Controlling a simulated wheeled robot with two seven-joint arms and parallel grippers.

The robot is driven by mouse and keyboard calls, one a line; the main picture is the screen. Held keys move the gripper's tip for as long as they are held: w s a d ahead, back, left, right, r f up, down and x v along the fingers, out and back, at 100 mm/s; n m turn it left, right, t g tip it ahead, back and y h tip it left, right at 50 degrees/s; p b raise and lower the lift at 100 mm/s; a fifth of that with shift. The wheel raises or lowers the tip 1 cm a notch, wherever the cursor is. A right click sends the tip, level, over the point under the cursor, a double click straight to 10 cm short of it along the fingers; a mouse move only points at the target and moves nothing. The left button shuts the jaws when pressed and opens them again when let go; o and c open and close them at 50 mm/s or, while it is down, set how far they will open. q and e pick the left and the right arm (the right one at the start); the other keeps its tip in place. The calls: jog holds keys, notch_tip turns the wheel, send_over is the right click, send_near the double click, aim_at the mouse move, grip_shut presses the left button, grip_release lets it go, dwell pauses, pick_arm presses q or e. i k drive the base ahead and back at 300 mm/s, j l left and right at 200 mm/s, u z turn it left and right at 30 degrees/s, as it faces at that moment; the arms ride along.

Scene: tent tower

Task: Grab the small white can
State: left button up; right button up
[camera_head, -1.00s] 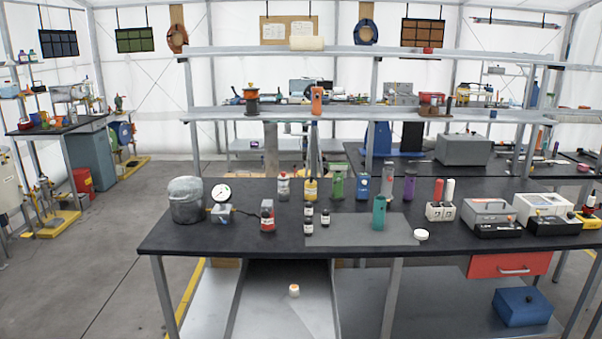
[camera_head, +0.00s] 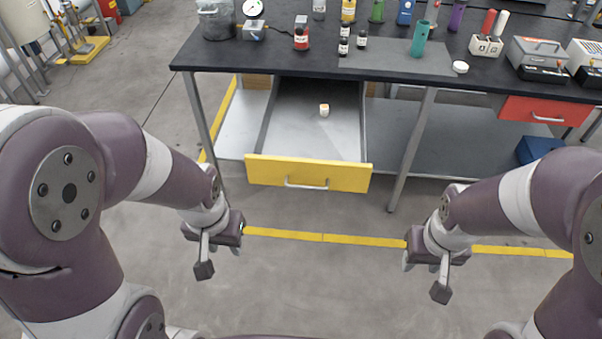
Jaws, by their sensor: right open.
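A small white can (camera_head: 324,110) with an orange top stands upright inside the open drawer (camera_head: 270,168) below the workbench. The drawer has a yellow front with a metal handle and is pulled out towards me. My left gripper (camera_head: 220,258) hangs over the floor, in front and to the left of the drawer, open and empty. My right gripper (camera_head: 425,276) hangs to the right of the drawer, open and empty. Both grippers are well apart from the can.
The black workbench top (camera_head: 270,58) above the drawer carries several bottles, a gauge (camera_head: 253,10) and a small white round dish (camera_head: 460,67). A closed red drawer (camera_head: 545,110) is at right. A table leg (camera_head: 412,150) stands right of the open drawer. The floor in front is clear.

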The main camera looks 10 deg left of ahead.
aim_at(325, 108)
jog(key=i+l+u, duration=0.1)
jog(key=i+l, duration=0.2)
jog(key=i+l+u, duration=0.1)
jog(key=i+l, duration=0.2)
jog(key=i+l+u, duration=0.1)
jog(key=i+l, duration=0.2)
jog(key=i+l+u, duration=0.15)
jog(key=i+l, duration=0.15)
jog(key=l, duration=0.15)
jog(key=i+l+u, duration=0.1)
jog(key=i+l, duration=0.15)
jog(key=l, duration=0.15)
jog(key=i+l+u, duration=0.1)
jog(key=i+l, duration=0.15)
jog(key=l, duration=0.15)
jog(key=i+l+u, duration=0.1)
jog(key=i+l, duration=0.15)
jog(key=l, duration=0.2)
